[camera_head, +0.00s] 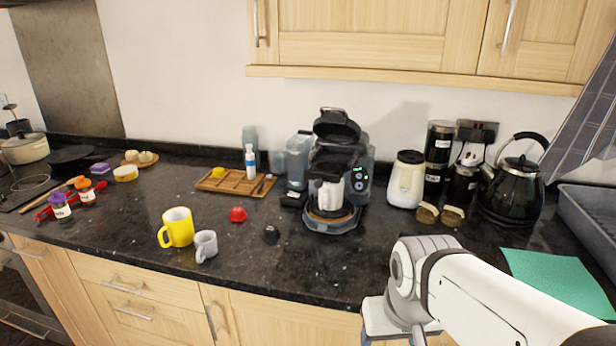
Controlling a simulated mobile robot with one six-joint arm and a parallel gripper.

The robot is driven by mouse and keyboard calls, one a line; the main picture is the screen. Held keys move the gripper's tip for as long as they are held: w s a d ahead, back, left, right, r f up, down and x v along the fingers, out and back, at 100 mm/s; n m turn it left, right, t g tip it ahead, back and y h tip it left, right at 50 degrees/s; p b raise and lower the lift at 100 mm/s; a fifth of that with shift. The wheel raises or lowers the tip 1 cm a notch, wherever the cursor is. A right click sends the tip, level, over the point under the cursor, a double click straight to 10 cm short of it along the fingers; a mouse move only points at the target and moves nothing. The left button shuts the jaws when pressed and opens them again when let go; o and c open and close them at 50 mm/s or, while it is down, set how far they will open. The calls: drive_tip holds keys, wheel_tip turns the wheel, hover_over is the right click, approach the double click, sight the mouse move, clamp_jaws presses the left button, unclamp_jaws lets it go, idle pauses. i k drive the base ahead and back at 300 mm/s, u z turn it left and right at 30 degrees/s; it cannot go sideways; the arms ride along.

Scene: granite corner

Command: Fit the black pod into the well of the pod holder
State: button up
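A small dark pod (271,234) sits on the black granite counter, in front and to the left of the coffee machine. A low black piece (293,200) at the machine's left side looks like the pod holder, but its well is too small to make out. The coffee machine (360,180) stands against the wall with its black lid (336,126) raised and a white cup (328,194) in front.
A red pod (238,214) sits behind and left of the black one. A yellow mug (177,227) and a grey mug (206,245) stand left. A wooden tray (215,187) lies behind. A kettle (513,190) and green cloth (558,280) are right. The counter's front middle is clear.

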sight(330, 171)
drive_tip(key=z, duration=1.1)
drive_tip(key=k, duration=1.3)
drive_tip(key=u, duration=0.85)
drive_tip(key=i, duration=1.7)
drive_tip(key=u, duration=0.1)
